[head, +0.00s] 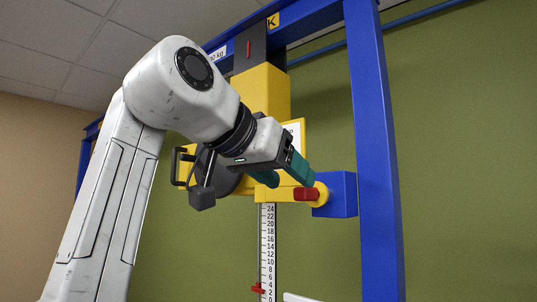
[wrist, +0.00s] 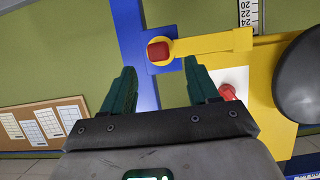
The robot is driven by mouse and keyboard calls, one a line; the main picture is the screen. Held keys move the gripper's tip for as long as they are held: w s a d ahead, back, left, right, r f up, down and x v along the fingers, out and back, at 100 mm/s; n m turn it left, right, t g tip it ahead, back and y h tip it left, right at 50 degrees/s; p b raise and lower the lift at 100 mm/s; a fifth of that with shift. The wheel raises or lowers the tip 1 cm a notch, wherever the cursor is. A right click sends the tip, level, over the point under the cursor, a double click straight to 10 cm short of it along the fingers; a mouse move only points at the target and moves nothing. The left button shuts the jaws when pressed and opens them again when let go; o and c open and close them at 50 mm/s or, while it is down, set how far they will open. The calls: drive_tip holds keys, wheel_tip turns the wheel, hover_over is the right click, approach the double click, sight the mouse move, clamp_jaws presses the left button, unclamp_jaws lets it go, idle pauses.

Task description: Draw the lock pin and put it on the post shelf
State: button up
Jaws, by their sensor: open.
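The lock pin appears to be the red-headed piece (head: 306,194) in the end of the yellow arm, beside the blue block (head: 341,194) on the blue post (head: 377,150). In the wrist view its red head (wrist: 158,50) faces me, ringed by yellow, ahead of the fingertips. My gripper (head: 289,178), with teal fingers, is open and empty, just above and left of the red head in the head view. The wrist view shows the gap between the fingers (wrist: 160,74) below the pin, not around it. I cannot make out the post shelf for certain.
A yellow carriage (head: 262,92) hangs on the blue frame behind my arm. A numbered scale (head: 267,250) with a red marker (head: 258,288) runs below it. The wrist view also shows another red piece (wrist: 227,92) on a white plate, near the right finger. A white edge (head: 297,297) shows low down.

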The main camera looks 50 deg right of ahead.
sight(300, 194)
drive_tip(key=shift+p+x, duration=0.45)
drive_tip(key=shift+x, duration=1.95)
drive_tip(key=shift+c, duration=0.2)
clamp_jaws()
